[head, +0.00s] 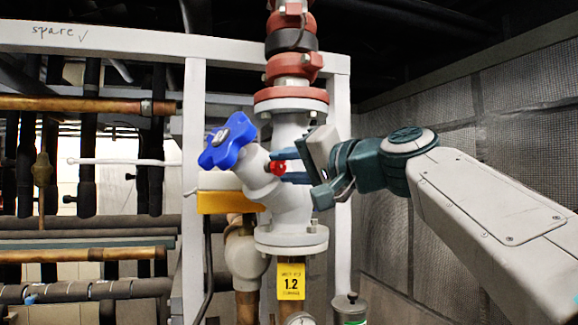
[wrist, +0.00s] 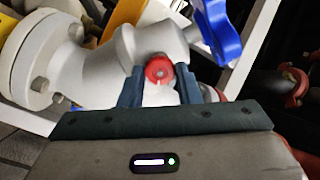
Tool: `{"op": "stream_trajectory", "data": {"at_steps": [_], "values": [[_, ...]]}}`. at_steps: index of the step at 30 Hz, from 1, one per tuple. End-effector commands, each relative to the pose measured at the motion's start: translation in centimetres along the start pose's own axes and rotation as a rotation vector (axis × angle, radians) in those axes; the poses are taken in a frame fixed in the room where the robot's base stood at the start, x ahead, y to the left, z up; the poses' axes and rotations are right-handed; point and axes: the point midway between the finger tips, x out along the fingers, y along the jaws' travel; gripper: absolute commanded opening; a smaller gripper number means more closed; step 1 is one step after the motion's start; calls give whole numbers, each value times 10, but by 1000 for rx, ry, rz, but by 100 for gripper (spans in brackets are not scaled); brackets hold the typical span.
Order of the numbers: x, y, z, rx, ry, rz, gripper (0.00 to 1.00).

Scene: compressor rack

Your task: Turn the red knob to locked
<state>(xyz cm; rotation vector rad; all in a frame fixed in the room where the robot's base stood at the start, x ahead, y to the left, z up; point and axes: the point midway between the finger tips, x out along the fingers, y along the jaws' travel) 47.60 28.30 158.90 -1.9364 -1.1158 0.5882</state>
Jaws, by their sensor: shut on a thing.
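The red knob (head: 277,167) is small and round and sits on the side of the light grey valve body (head: 288,205). In the wrist view the red knob (wrist: 160,70) shows face-on, with a small grey centre. My gripper (head: 284,168) reaches in from the right, its dark fingers at the knob. In the wrist view my gripper (wrist: 160,88) has one finger on each side of the knob and is shut on it. Part of the knob's rim is hidden by the fingers. I see no marking that tells the locked position.
A blue handwheel (head: 228,141) stands out at the upper left of the valve, close to my fingers. A yellow tag (head: 291,281) reading 1.2 hangs below. White frame posts (head: 194,130) and several pipes lie left. A mesh-covered wall (head: 440,120) is at right.

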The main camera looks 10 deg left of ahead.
Motion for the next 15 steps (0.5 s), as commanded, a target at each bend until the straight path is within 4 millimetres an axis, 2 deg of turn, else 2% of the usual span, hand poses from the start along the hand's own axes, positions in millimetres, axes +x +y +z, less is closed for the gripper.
{"op": "stream_trajectory", "data": {"at_steps": [6, 15], "values": [[0, -1, -1, 180, 2, -1, 8], [0, -1, -1, 349, 3, -1, 8]]}}
